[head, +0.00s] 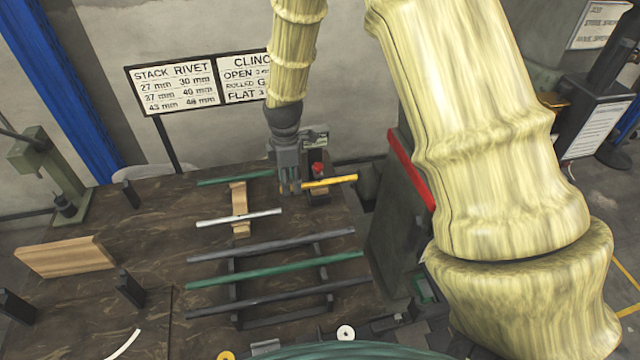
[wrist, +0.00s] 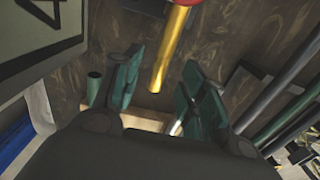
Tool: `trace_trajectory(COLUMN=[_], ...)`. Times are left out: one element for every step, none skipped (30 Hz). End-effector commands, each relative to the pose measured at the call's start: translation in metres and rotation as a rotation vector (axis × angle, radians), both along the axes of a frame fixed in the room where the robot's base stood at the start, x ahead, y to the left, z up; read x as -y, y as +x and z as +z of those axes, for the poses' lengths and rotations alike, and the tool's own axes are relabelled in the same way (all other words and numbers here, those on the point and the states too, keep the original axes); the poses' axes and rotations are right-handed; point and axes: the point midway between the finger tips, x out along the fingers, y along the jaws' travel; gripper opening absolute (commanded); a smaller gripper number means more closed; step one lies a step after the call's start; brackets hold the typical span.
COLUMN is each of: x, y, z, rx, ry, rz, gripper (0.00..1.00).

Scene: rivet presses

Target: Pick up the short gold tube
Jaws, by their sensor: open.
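The gripper is open and holds nothing. Whether a finger touches the tube cannot be told.
A green tube (head: 235,177) lies left of my gripper. A silver tube (head: 238,218) lies across a wooden piece (head: 239,199). Several longer tubes rest on a dark rack (head: 233,266) in front. A red-edged grey machine (head: 395,215) stands right. A wooden board (head: 65,257) is at left.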

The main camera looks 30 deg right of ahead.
Motion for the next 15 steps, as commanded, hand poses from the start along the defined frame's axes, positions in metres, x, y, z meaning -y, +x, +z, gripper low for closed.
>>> trace_trajectory(x=[0.0,0.0,0.0,0.0,0.0,0.001,0.001,0.001,0.001,0.001,0.0,0.001,0.001,0.001,0.001], y=[-0.001,-0.001,-0.001,-0.001,0.0,0.0,0.0,0.0,0.0,0.0,0.0,0.0,0.0,0.0,0.0], z=[-0.006,-0.01,-0.015,-0.018,-0.021,-0.024,-0.027,-0.029,-0.032,-0.033,-0.034,-0.035,-0.035,-0.035,-0.036], rx=[-0.002,-0.002,-0.003,-0.003,-0.002,-0.001,-0.001,-0.001,-0.001,-0.001,0.0,0.0,0.001,0.001,0.001], ry=[0.0,0.0,0.0,0.0,0.0,0.0,0.0,0.0,0.0,0.0,0.0,0.0,0.0,0.0,0.0], rz=[0.0,0.0,0.0,0.0,0.0,-0.001,-0.001,-0.001,-0.001,-0.001,-0.001,0.0,0.0,0.0,0.0], gripper=[0.42,0.42,0.42,0.42,0.42,0.42,0.42,0.42,0.42,0.42,0.42,0.42,0.42,0.42,0.42])
